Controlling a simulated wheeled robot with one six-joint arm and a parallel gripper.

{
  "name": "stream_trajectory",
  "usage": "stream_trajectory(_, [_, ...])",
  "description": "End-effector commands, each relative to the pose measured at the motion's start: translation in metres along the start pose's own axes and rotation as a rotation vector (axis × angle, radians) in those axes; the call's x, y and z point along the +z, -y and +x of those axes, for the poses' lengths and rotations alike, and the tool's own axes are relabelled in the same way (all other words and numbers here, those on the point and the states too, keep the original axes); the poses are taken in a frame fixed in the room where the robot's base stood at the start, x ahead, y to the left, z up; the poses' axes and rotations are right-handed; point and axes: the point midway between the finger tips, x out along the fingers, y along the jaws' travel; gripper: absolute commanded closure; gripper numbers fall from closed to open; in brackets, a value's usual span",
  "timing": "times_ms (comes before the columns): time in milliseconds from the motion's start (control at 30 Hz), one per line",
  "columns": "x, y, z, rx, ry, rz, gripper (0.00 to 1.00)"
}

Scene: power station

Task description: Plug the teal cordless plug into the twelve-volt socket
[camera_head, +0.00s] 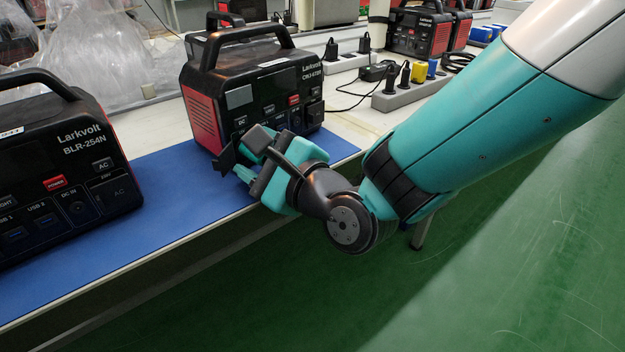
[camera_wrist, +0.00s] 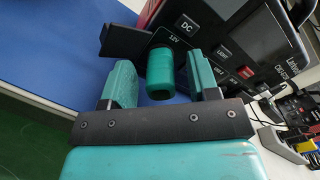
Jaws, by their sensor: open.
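The teal plug (camera_wrist: 160,78) is a short cylinder between my two fingers in the wrist view. Its far end meets the front panel beneath the 12V label, at the twelve-volt socket; the socket's mouth is hidden behind it, so I cannot tell how deep it sits. My gripper (camera_wrist: 159,62) is open, with a gap on each side of the plug. A black flap (camera_wrist: 125,42) stands out from the panel beside it. In the head view my gripper (camera_head: 246,156) is at the lower front of the middle power station (camera_head: 204,118), and the plug is hidden.
Another Larkvolt power station (camera_head: 85,135) stands at left on the blue mat (camera_head: 185,190). Power strips (camera_head: 400,97) with black, yellow and blue plugs lie behind, to the right. The mat is bare between the two stations. The table's front edge runs below my gripper.

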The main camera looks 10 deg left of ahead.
Motion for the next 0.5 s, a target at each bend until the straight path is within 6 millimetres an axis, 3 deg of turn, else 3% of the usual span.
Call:
stream_trajectory(167, [-0.003,-0.001,-0.021,-0.001,-0.002,0.002,0.45])
stream_trajectory(500, [-0.007,-0.004,-0.108,-0.006,-0.002,0.0,0.45])
